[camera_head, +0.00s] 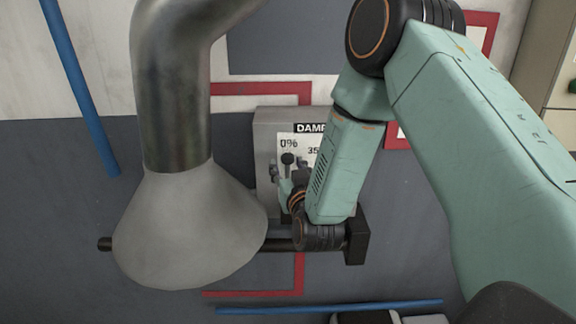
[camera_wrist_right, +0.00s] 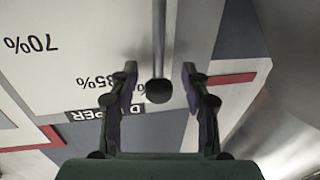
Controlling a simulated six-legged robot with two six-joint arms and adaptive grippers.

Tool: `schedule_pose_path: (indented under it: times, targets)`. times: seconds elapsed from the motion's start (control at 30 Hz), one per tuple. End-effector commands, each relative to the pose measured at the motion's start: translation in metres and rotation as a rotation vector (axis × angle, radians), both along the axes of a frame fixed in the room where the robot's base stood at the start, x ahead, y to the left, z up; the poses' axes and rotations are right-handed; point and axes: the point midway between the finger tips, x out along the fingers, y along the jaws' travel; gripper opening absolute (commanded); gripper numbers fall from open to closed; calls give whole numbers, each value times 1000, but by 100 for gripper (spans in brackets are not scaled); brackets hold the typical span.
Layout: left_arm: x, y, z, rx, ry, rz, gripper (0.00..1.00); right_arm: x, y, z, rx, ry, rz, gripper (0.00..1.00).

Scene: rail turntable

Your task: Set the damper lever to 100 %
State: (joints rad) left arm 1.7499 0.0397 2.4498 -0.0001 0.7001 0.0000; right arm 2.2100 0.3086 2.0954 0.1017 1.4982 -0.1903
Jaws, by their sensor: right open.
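The damper box (camera_head: 265,150) is a grey panel on the wall with a white scale face, partly hidden behind my right arm. The lever's dark round knob (camera_head: 287,158) is just below the 0% mark in the head view. In the right wrist view the lever is a grey rod (camera_wrist_right: 159,40) ending in a dark knob (camera_wrist_right: 159,91). My right gripper (camera_head: 288,172) is open at the lever. In the right wrist view its fingers (camera_wrist_right: 160,78) stand on both sides of the knob, with gaps on each side. The 35% and 70% marks show upside down there. The 100% mark is not visible. My left gripper is not in view.
A large metal duct with a flared hood (camera_head: 190,225) stands close to the left of the box. A dark horizontal bar (camera_head: 280,244) runs below the box. Blue pipes (camera_head: 80,85) and red wall stripes lie around. A beige cabinet (camera_head: 550,60) is at the far right.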

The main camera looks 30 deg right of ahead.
Motion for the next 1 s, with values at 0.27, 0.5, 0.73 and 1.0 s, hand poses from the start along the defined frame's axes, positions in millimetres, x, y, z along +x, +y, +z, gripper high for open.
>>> schedule_pose_path:
  times: [0.27,0.5,0.73,1.0]
  targets:
    - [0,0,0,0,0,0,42,1,0,-1,0,0,0,44]
    - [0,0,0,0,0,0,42,1,0,-1,0,0,0,24]
    - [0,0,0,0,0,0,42,1,1,0,-1,-3,1,4]
    - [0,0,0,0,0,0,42,1,0,2,-3,-8,1,0]
